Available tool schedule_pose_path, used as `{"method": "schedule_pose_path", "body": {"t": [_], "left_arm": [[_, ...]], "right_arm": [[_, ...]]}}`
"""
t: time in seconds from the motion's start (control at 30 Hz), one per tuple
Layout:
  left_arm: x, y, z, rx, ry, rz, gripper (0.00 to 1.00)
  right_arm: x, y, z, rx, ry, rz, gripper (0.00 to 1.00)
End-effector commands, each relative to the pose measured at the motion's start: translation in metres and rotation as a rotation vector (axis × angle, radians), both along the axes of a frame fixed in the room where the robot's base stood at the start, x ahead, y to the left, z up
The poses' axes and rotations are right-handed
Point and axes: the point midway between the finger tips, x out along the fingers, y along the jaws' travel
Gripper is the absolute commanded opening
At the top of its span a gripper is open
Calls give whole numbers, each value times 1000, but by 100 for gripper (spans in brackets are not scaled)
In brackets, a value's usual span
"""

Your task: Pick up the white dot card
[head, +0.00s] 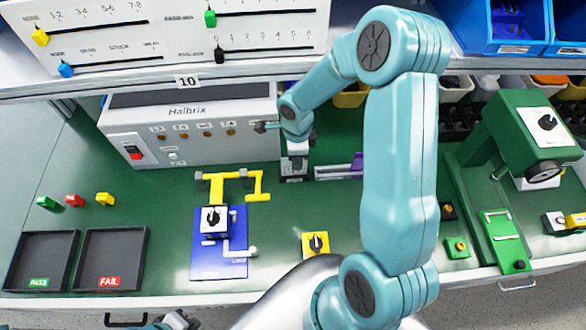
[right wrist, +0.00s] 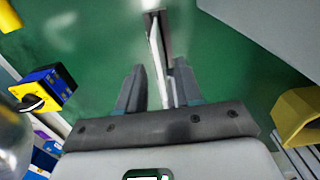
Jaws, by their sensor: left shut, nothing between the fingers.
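A thin pale upright piece, probably the white dot card (right wrist: 157,55), shows nearly edge-on in the right wrist view. No dot is visible on it. My right gripper (right wrist: 158,85) is open, with its two fingers apart on either side of this piece. In the head view, my right gripper (head: 293,178) points down just in front of the grey Halbrix box and hides what lies below it. Only a small part of my left gripper (head: 176,320) shows at the bottom edge of the head view; it is shut and empty, away from the card.
The Halbrix box (head: 185,120) stands behind my right gripper. A grey holder with a purple part (head: 357,165) is to its right. A blue switch board (head: 210,265) and yellow fixture (head: 235,180) lie left. Two black trays (head: 42,260) are at far left. A green press (head: 520,125) stands right.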

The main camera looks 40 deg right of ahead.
Motion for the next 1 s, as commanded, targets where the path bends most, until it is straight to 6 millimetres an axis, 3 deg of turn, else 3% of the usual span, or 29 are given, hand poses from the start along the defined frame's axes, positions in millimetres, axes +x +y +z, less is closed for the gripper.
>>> {"method": "schedule_pose_path", "body": {"t": [0.3,0.6,0.63,0.73,1.0], "left_arm": [[0,0,-6,0,0,0,0],[0,0,-6,0,0,-1,0],[0,0,-6,0,0,-1,0],[0,0,-6,0,0,-1,0],[0,0,-6,0,0,-1,0]], "right_arm": [[7,4,-46,1,2,1,35],[9,4,-52,-1,-1,0,35],[9,4,-52,-1,-1,1,32],[9,4,-52,-1,-1,1,0],[9,4,-52,0,0,0,0]]}}
